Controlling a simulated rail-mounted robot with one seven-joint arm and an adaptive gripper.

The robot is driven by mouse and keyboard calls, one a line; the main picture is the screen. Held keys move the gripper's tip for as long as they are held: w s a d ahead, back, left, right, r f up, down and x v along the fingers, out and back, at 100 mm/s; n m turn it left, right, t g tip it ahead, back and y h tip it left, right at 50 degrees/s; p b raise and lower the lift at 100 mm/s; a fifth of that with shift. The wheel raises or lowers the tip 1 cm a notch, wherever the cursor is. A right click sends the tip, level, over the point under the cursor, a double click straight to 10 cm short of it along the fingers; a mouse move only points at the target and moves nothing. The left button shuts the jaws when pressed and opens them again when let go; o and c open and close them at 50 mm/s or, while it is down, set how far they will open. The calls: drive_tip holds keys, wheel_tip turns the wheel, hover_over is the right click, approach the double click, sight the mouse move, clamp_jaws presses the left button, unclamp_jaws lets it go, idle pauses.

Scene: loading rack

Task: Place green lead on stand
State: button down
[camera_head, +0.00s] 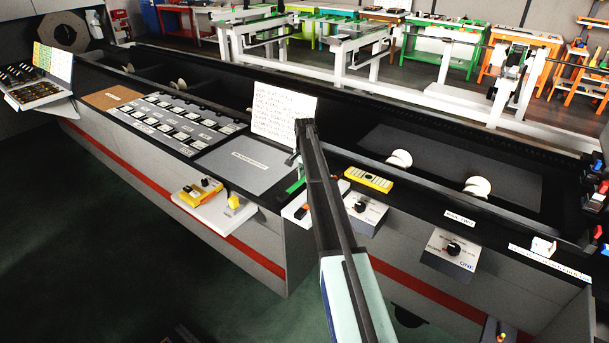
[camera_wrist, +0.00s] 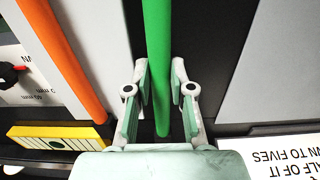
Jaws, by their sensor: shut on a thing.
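In the wrist view, the green lead (camera_wrist: 157,45) is a long rod running from the top edge down between the fingers of my gripper (camera_wrist: 160,85). My gripper is shut on it, and the near end of the lead shows between the finger bases. In the head view, a short piece of the green lead (camera_head: 296,186) shows just left of my arm, over the bench's front edge. My arm partly hides the gripper there. I cannot tell which thing is the stand.
An orange lead (camera_wrist: 65,60) lies left of the green one, near a yellow box (camera_wrist: 60,137). The yellow box (camera_head: 368,179) and a knob panel (camera_head: 362,214) sit right of my arm. A written card (camera_head: 283,114) stands behind. A grey plate (camera_head: 243,163) lies clear.

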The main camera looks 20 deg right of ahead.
sight(304, 176)
drive_tip(key=shift+f, duration=0.1)
drive_tip(key=shift+f, duration=0.1)
drive_tip(key=c, duration=1)
unclamp_jaws()
wheel_tip(304, 176, up, 12)
drive_tip(key=b, duration=0.4)
